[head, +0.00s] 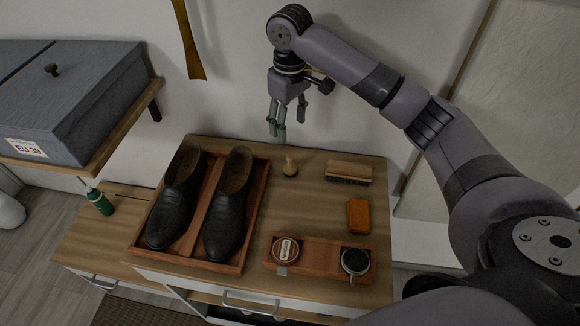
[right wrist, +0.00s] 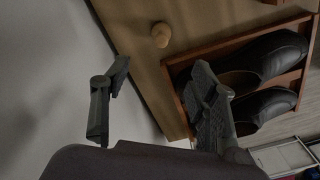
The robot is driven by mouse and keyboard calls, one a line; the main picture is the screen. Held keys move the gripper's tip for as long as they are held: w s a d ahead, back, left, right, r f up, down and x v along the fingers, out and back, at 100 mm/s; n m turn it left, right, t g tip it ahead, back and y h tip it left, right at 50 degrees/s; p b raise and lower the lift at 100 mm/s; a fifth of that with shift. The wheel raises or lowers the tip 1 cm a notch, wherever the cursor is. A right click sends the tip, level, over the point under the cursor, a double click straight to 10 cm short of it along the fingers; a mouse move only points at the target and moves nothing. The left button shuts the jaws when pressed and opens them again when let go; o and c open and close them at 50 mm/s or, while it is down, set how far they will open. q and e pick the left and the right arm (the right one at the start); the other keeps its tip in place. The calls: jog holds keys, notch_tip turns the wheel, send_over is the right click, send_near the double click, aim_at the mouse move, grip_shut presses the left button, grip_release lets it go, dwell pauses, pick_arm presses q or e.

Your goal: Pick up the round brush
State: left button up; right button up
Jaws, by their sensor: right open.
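The round brush (head: 290,166), small with a pale wooden knob handle, stands upright on the wooden cabinet top (head: 310,215), right of the shoe tray. Its bristles are hard to make out. It also shows in the right wrist view (right wrist: 161,36), beyond the fingertips. My right gripper (head: 285,120) points down, above and behind the brush near the wall, apart from it. Its fingers are spread and empty, as the right wrist view (right wrist: 160,72) also shows. My left gripper is not in view.
A wooden tray (head: 261,195) with two black shoes (head: 226,205) is left of the brush. A rectangular brush (head: 348,172), an orange block (head: 358,216) and a small tray (head: 316,259) with two round tins lie to the right and front. A grey box (head: 70,95) sits on a shelf at left.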

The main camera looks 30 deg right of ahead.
jog(key=p, duration=0.2)
send_over(291, 168)
jog(key=f, duration=1)
jog(key=shift+w+f, duration=0.35)
jog(key=shift+s+f, duration=0.1)
jog(key=shift+f, duration=0.25)
notch_tip(291, 168, down, 4)
jog(key=shift+d+f+p, duration=0.15)
jog(key=shift+f+p, duration=0.1)
jog(key=shift+p, duration=0.35)
jog(key=c, duration=1.2)
